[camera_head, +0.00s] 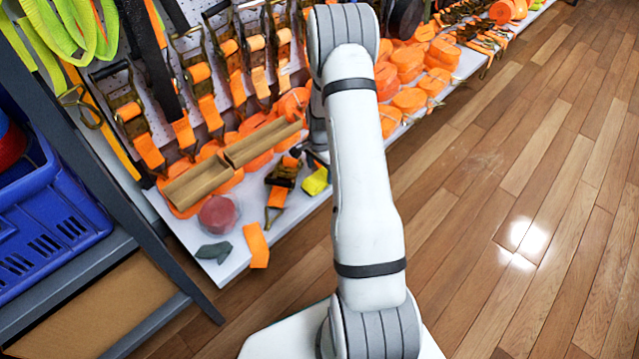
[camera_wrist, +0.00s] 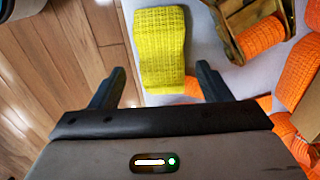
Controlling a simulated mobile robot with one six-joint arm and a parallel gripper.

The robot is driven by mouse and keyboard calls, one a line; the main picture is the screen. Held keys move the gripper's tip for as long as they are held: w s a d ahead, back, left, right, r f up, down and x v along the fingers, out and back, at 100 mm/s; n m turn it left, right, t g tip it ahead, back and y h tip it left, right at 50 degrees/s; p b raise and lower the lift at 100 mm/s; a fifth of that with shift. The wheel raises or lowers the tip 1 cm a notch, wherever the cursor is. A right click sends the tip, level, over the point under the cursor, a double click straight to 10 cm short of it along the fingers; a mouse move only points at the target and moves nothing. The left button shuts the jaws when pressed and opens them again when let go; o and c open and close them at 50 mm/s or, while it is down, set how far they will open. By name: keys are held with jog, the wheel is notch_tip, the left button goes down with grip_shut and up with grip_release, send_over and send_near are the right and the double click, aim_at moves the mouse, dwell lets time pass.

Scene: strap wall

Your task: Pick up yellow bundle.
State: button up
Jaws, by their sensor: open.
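The yellow bundle (camera_wrist: 160,48) is a folded piece of woven webbing on the white shelf. In the wrist view it lies just beyond my fingertips and roughly between their lines. In the head view the bundle (camera_head: 316,181) shows beside my arm, partly hidden by it. My gripper (camera_wrist: 160,82) is open, with one dark finger on each side and nothing between them. In the head view my gripper is mostly hidden behind my arm.
A ratchet buckle (camera_wrist: 248,22) with orange strap lies right of the bundle. Orange rolls (camera_head: 408,100) crowd the shelf (camera_head: 232,268). A brown cardboard channel (camera_head: 262,143) and reddish disc (camera_head: 218,215) lie left. Wooden floor (camera_head: 520,170) is open in front.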

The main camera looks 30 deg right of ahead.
aim_at(320, 176)
notch_tip(320, 176, down, 4)
jog(key=shift+w+f+b, duration=0.1)
jog(key=shift+b, duration=0.75)
jog(key=shift+c, duration=0.2)
jog(key=c, duration=1)
